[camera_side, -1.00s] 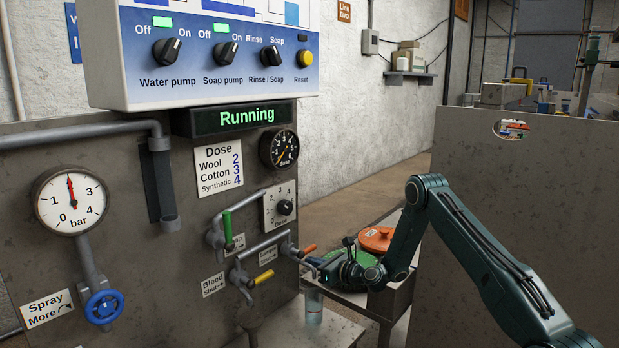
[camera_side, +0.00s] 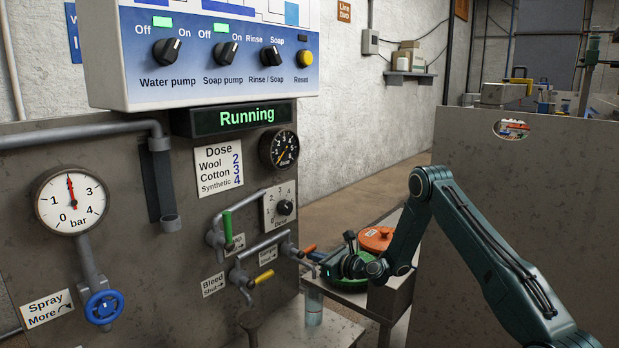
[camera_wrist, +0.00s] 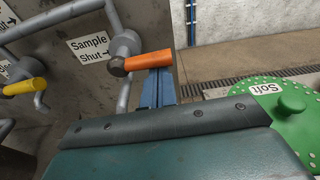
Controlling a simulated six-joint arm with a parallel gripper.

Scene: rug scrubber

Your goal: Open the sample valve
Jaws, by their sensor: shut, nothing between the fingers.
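The sample valve's orange handle (camera_side: 308,250) sticks out to the right from the end of a grey pipe on the panel. In the wrist view the orange handle (camera_wrist: 150,60) lies nearly level, pointing right. The "Sample Shut" label (camera_wrist: 90,46) beside it has an arrow pointing right too. My gripper (camera_side: 317,264) is just right of and below the handle in the side view. In the wrist view its blue fingers (camera_wrist: 157,90) are shut and empty, just below the handle and partly covered by it. I cannot tell whether they touch it.
A yellow bleed handle (camera_side: 263,278) and a green handle (camera_side: 227,223) sit on nearby pipes. A clear container (camera_side: 314,308) stands below the sample outlet. A green disc marked "Soft" (camera_wrist: 275,105) and an orange disc (camera_side: 375,238) lie on the side table.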

